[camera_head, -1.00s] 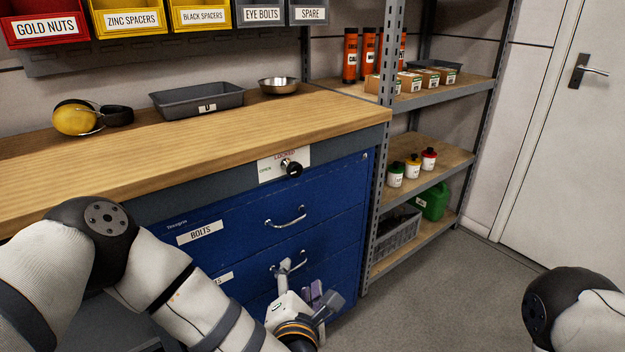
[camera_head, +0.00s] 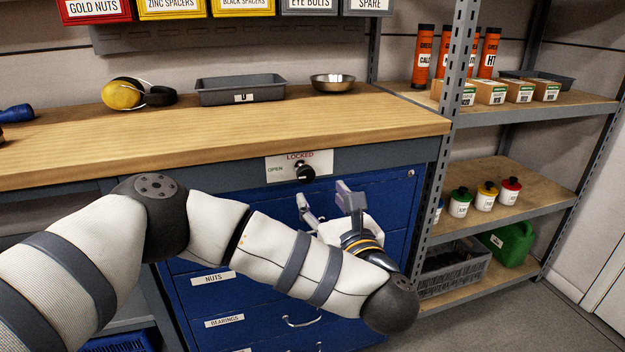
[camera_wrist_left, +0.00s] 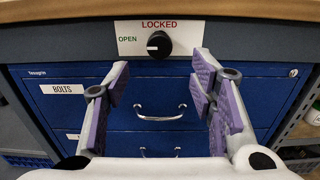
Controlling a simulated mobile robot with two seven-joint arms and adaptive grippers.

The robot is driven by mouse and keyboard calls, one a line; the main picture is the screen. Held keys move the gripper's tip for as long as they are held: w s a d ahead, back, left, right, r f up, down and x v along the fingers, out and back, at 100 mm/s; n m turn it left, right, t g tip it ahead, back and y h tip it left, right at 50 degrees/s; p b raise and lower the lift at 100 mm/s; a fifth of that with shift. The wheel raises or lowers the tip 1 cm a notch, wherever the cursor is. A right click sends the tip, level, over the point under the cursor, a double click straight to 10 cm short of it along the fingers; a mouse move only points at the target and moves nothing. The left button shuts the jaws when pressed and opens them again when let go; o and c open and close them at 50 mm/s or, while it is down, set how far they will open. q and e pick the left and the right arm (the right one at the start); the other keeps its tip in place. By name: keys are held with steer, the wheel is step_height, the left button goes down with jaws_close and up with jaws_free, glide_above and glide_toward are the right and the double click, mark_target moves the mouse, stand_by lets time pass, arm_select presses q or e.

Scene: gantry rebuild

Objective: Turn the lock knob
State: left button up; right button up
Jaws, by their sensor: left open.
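The black lock knob (camera_head: 305,173) sits on a white plate (camera_head: 284,166) marked OPEN and LOCKED, on the grey rail under the wooden bench top. In the left wrist view the knob (camera_wrist_left: 158,44) has a white pointer line directed left, towards OPEN. My left gripper (camera_head: 326,196) is open and empty, just below the knob and in front of the blue drawers. In the left wrist view its purple-padded fingers (camera_wrist_left: 165,90) are spread wide, with the knob ahead between and beyond them, not touched. My right gripper is not in view.
The blue drawer cabinet (camera_head: 260,265) has protruding handles (camera_wrist_left: 160,112) behind my gripper. The wooden bench top (camera_head: 230,130) overhangs the knob. It bears a grey tray (camera_head: 240,91), a metal bowl (camera_head: 333,83) and yellow earmuffs (camera_head: 124,94). A shelf post (camera_head: 446,130) stands to the right.

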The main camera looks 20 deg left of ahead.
mark_target(308, 175)
arm_select(q)
steer(key=b+x, duration=0.1)
steer(key=x, duration=0.4)
steer(key=shift+w+a+r+b, duration=0.1)
steer(key=shift+w+a+b, duration=0.05)
steer(key=shift+a+b, duration=0.2)
steer(key=x, duration=0.5)
steer(key=shift+w, duration=0.25)
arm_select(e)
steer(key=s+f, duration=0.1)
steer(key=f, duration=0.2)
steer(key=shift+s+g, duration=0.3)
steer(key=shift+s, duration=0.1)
arm_select(q)
steer(key=c, duration=1.1)
